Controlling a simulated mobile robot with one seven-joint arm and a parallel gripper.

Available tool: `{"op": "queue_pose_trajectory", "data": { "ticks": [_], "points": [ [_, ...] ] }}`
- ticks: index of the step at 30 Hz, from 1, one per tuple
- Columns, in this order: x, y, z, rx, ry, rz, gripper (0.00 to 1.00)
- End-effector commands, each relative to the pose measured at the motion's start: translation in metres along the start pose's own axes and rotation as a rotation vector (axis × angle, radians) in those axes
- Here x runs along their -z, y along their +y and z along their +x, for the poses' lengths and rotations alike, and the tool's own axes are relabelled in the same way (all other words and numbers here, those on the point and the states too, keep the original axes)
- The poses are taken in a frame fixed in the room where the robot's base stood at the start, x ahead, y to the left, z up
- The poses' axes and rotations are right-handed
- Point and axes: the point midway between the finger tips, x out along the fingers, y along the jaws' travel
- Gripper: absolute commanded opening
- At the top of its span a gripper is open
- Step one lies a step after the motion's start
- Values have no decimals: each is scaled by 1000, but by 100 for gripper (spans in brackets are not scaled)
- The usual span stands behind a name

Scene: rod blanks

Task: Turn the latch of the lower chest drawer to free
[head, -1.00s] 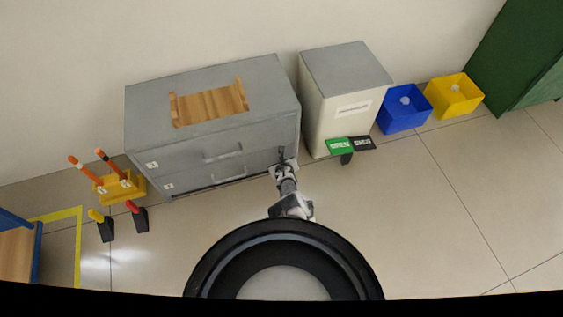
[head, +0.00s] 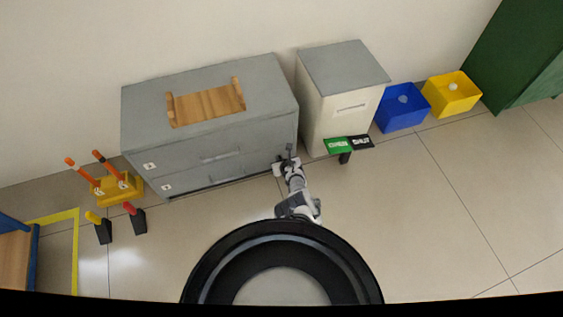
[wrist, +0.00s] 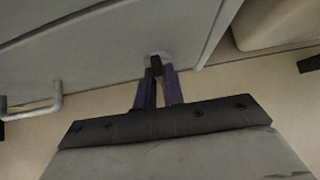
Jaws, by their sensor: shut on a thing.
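The grey chest (head: 135,120) stands against the wall, with its upper and lower drawers facing me. The lower drawer front (head: 205,178) is low, near the floor. My gripper (head: 284,162) is at the right end of the lower drawer in the head view. In the wrist view my gripper (wrist: 158,80) has its two dark fingers shut on a small black latch (wrist: 156,66) with a pale mount behind it. The fingers hide part of the latch, and I cannot tell its turned angle. A drawer handle (wrist: 42,110) shows at the left of the wrist view.
A wooden cradle (head: 205,104) sits on the chest. Blue (head: 403,118) and yellow (head: 452,100) bins are further right. A yellow rack (head: 118,190) is at left. Floor at right is clear.

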Motion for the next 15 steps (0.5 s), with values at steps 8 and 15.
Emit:
{"op": "queue_pose_trajectory", "data": {
  "ticks": [8, 15],
  "points": [
    [0, -1, 0, 2, 0, 1, 32],
    [-1, 0, -2, 1, 0, 1, 32]
  ]
}}
